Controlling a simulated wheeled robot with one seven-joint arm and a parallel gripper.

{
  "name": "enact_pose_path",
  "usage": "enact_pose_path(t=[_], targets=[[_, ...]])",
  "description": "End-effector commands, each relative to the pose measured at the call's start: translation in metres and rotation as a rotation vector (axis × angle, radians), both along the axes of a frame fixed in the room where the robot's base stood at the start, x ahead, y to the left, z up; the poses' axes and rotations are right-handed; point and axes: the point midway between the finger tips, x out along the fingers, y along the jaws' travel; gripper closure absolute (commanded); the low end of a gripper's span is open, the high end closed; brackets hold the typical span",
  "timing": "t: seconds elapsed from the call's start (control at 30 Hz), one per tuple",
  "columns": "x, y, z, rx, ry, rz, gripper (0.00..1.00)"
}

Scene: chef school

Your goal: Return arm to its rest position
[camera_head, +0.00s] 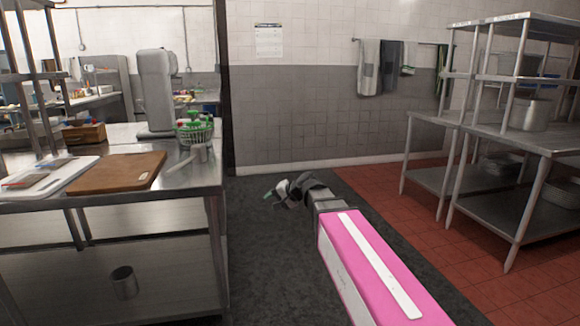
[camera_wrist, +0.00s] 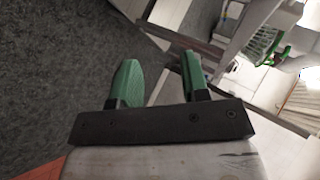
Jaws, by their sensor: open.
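My gripper (camera_head: 268,193) hangs over the dark floor mat in the head view, to the right of the left steel table and apart from it. My pink arm link reaches forward from the lower right of that view. In the wrist view my gripper (camera_wrist: 162,80) shows two green fingers with a clear gap between them. The gripper is open, and nothing is seen between the fingers.
The left steel table (camera_head: 200,180) holds a wooden cutting board (camera_head: 118,172), a white board, a grey appliance (camera_head: 155,90) and a green basket (camera_head: 195,130). A metal pot (camera_head: 124,283) stands on its lower shelf. Steel shelving (camera_head: 505,205) stands right. The dark floor (camera_head: 265,270) between is clear.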

Motion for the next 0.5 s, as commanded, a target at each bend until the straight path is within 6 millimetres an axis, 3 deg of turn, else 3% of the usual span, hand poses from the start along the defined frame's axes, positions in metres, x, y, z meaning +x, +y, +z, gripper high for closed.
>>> enact_pose_path(t=[0.1,0.3,0.5], targets=[[-0.023,-0.041,-0.056,-0.163,0.035,0.015,0.58],[-0.073,-0.122,-0.147,-0.472,0.125,0.072,0.58],[-0.131,-0.198,-0.212,-0.744,0.241,0.152,0.58]])
